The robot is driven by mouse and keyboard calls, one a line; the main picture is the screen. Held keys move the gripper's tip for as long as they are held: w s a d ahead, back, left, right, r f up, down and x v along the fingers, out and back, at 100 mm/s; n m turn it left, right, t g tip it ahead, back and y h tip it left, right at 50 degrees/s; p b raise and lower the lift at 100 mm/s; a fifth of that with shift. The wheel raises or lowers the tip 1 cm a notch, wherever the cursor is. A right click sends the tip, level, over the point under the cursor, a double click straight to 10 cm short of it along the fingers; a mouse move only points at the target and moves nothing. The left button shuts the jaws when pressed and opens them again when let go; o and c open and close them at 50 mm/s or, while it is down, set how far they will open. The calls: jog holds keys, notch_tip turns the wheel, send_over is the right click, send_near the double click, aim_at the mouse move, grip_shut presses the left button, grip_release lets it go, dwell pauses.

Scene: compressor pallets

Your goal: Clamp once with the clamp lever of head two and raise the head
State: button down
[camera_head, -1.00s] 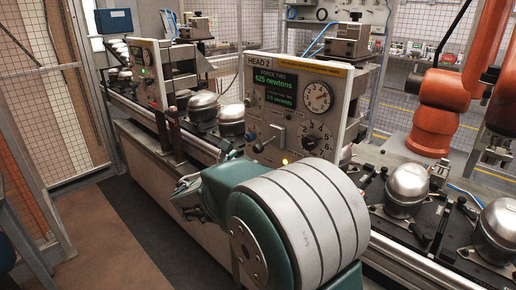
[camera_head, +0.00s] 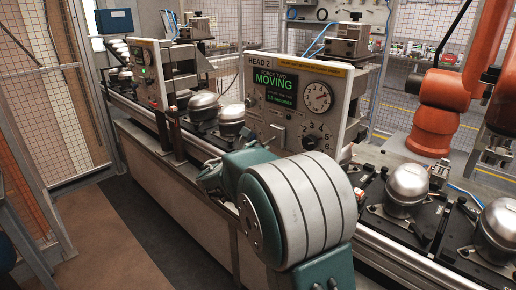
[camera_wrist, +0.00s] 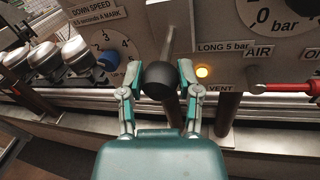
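The head two panel (camera_head: 303,105) stands in the middle of the head view, and its green display (camera_head: 275,86) reads "MOVING". My gripper (camera_head: 208,176) is low in front of the panel, partly hidden by my arm. In the wrist view the clamp lever (camera_wrist: 160,80) ends in a black ball knob pointing towards me. My gripper's fingers (camera_wrist: 158,82) stand on both sides of this knob, close against it, and appear shut on it. The lever's rod runs up behind the knob. In the head view I cannot make out the knob.
A red-handled part (camera_wrist: 285,87) sticks out further right. A blue knob (camera_wrist: 110,60) is at left. Silver compressors (camera_head: 407,184) stand on the conveyor at right. An orange robot arm (camera_head: 433,120) is behind them.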

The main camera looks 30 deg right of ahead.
jog(key=shift+w+d+f+n+t+h, duration=0.1)
jog(key=shift+f+n+t+h, duration=0.1)
jog(key=shift+f+t+h, duration=0.25)
jog(key=shift+w+d+f+n+t+h, duration=0.1)
jog(key=shift+f+n+t+h, duration=0.1)
jog(key=shift+f+t+h, duration=0.25)
jog(key=shift+d+f+n+t+h, duration=0.1)
jog(key=shift+f+n+t+h, duration=0.25)
jog(key=shift+t+h, duration=0.35)
jog(key=shift+c, duration=1.5)
grip_release()
jog(key=shift+d+f+g, duration=0.1)
jog(key=shift+g, duration=0.2)
jog(key=v, duration=1.2)
jog(key=shift+w+f, duration=0.15)
